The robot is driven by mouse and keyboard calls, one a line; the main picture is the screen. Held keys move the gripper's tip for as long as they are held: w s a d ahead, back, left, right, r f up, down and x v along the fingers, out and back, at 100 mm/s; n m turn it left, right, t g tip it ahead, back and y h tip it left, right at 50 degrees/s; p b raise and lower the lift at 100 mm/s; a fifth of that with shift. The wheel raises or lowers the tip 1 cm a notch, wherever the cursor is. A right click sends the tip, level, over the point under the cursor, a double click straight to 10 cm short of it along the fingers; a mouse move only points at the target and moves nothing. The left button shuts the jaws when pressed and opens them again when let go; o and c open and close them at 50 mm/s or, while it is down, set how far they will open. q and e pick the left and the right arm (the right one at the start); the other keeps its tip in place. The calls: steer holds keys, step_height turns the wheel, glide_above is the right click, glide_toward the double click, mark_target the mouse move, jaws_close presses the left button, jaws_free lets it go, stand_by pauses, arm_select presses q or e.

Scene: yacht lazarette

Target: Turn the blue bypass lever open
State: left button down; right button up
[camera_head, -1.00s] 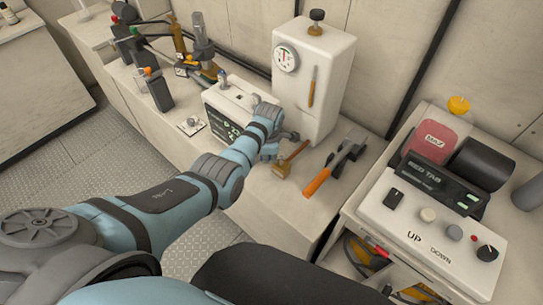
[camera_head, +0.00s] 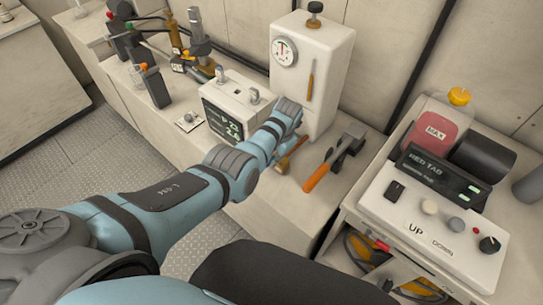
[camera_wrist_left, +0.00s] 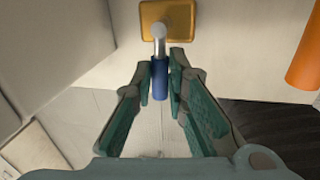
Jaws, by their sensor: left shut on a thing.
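The blue bypass lever (camera_wrist_left: 160,80) shows in the left wrist view. It has a blue grip, a pale metal stem end and a brass-coloured plate (camera_wrist_left: 181,18) behind it. My left gripper (camera_wrist_left: 163,72) has its two green-padded fingers on either side of the blue grip, shut on it. In the head view my left gripper (camera_head: 290,137) is low at the front of the white cabinet (camera_head: 328,45) with the round gauge (camera_head: 284,51). The lever is hidden there behind my wrist. My right gripper is not in view.
A white display box (camera_head: 226,112) stands left of my wrist. A control panel (camera_head: 425,225) is at the right.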

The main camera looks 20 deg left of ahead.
arm_select(q)
steer(key=shift+d+n, duration=0.1)
steer(key=shift+n, duration=0.2)
steer(key=c, duration=1.6)
jaws_free()
steer(key=r, duration=0.4)
steer(key=d+r, duration=0.1)
steer(key=r, duration=0.3)
steer(key=d+r, duration=0.1)
steer(key=r, duration=0.2)
steer(key=shift+s+d+r, duration=0.15)
steer(key=shift+s+r, duration=0.2)
steer(key=shift+r, duration=0.05)
